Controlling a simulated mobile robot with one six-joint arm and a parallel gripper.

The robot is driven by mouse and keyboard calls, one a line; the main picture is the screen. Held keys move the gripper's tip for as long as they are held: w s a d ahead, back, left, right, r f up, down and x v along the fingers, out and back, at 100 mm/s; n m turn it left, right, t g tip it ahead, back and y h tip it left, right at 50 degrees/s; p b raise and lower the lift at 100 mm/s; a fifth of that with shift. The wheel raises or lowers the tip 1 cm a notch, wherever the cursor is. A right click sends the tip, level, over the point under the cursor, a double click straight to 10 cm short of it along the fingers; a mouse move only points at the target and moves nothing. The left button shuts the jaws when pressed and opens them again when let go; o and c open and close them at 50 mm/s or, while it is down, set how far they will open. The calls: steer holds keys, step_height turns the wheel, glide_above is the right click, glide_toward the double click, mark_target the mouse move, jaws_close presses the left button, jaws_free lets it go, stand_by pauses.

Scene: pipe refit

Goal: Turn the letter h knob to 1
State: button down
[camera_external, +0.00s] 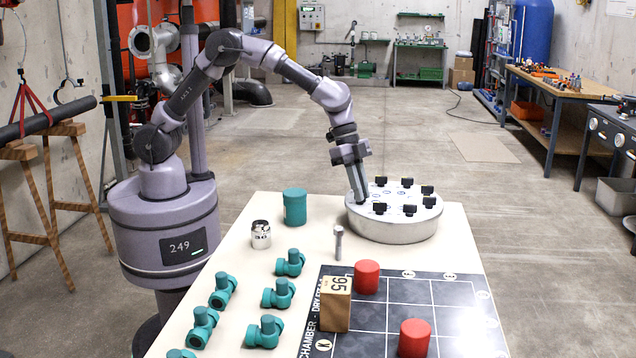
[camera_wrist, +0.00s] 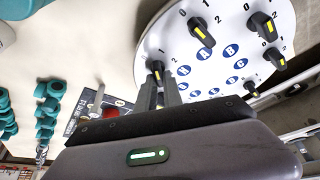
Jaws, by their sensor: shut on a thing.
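A round white panel (camera_external: 410,228) stands on the table, with several black knobs around its top. In the wrist view, the panel face (camera_wrist: 223,40) shows the knobs with yellow pointer marks, digits 0, 1 and 2, and blue letter discs. My gripper (camera_external: 361,202) reaches down to the panel's left edge. In the wrist view, my gripper (camera_wrist: 160,82) is shut on the knob (camera_wrist: 156,67) at the panel's left side. The fingers hide part of this knob.
Other knobs, such as one (camera_wrist: 202,33) in the wrist view, stand close by. A teal cylinder (camera_external: 295,207), a metal jar (camera_external: 261,235) and an upright metal pin (camera_external: 338,243) are left of the panel. Teal fittings (camera_external: 280,294), red cylinders (camera_external: 367,277) and a box (camera_external: 336,305) lie nearer the camera.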

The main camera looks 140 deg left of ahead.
steer(key=shift+m+h, duration=0.8)
steer(key=shift+m, duration=1.2)
steer(key=c, duration=1.5)
jaws_free()
steer(key=p+v, duration=0.7)
steer(key=v, duration=1)
steer(key=shift+a+r, duration=0.15)
steer(key=shift+r, duration=0.05)
steer(key=shift+w, duration=0.1)
